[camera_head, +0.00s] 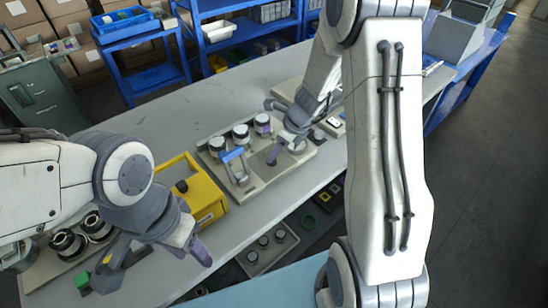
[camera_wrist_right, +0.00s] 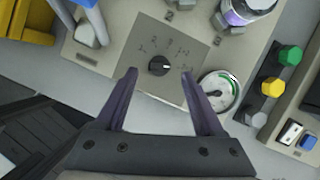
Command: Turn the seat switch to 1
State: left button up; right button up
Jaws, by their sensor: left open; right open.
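The switch is a black rotary knob (camera_wrist_right: 159,65) on a grey square plate (camera_wrist_right: 150,88) with printed numbers around it, in the right wrist view. A light mark shows on the knob's right side; I cannot tell surely which number it points to. My right gripper (camera_wrist_right: 158,79) is open, its two purple-grey fingers spread to either side of and just short of the knob, with nothing between them. In the head view my right gripper (camera_head: 283,143) is over the beige panel (camera_head: 262,180), hiding much of the switch. My left gripper (camera_head: 152,262) is open and empty at the table's front left.
A round gauge (camera_wrist_right: 220,92) is close to the right finger. Green (camera_wrist_right: 290,55) and yellow (camera_wrist_right: 272,87) knobs stand farther right. A yellow box (camera_head: 208,204) and a blue-handled lever (camera_head: 232,156) stand left of my right gripper. The table's back left is clear.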

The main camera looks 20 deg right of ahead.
aim_at(274, 162)
jog(key=shift+b+x, duration=0.4)
jog(key=shift+x, duration=1.45)
grip_shut()
